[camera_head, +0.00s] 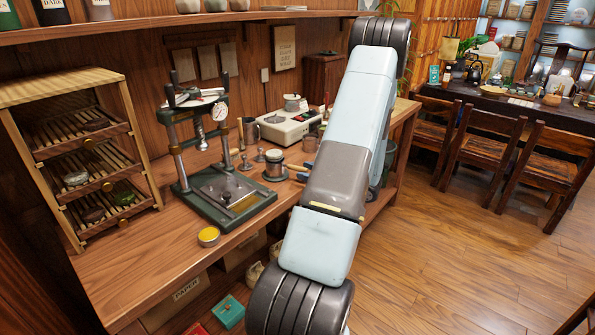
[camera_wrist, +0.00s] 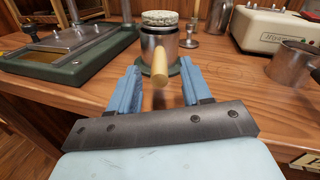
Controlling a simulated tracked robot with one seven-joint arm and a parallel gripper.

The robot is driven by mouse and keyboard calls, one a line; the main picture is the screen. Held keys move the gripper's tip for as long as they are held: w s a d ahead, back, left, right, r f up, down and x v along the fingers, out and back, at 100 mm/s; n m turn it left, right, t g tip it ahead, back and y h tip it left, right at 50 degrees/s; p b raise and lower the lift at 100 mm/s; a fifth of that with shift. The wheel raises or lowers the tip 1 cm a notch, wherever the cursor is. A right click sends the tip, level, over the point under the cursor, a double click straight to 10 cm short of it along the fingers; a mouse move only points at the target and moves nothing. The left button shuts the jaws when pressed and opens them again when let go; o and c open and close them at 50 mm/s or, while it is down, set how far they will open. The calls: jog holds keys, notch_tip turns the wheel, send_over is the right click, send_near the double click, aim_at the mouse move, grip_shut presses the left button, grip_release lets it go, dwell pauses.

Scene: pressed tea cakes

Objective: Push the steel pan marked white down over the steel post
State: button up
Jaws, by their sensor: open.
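A small steel pan (camera_wrist: 157,45) holding a pale grey-green tea cake sits on a round dark green base in the wrist view. Its wooden handle (camera_wrist: 160,68) points toward me. The pan also shows in the head view (camera_head: 274,163). No white mark is readable. My gripper (camera_wrist: 159,78) is open, its blue fingers on either side of the handle, with gaps to both. A steel post (camera_wrist: 190,33) on a round foot stands just right of the pan. I cannot tell whether another post is under the pan.
A green press (camera_head: 222,190) stands left of the pan. A slatted rack (camera_head: 85,150) fills the bench's left end. The front bench strip is mostly clear.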

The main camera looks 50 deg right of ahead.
jog(key=v, duration=0.9)
jog(key=w+a+r+n+g+y, duration=0.2)
jog(key=w+a+r+n+g, duration=0.35)
jog(key=a, duration=0.75)
jog(key=w+a+r+n+g+y, duration=0.25)
jog(key=a+r+n+g, duration=0.55)
jog(key=a, duration=0.5)
jog(key=s+a+r+n+t+h, duration=0.1)
jog(key=s+a+r+n+h, duration=0.4)
jog(key=s+a+r+n, duration=0.1)
jog(key=s+a+r+n+t+h, duration=0.1)
jog(key=s+a+r+n+h, duration=0.4)
jog(key=a+n, duration=0.5)
jog(key=shift+s+a+r, duration=1.1)
jog(key=shift+a+r, duration=0.2)
jog(key=shift+r, duration=0.25)
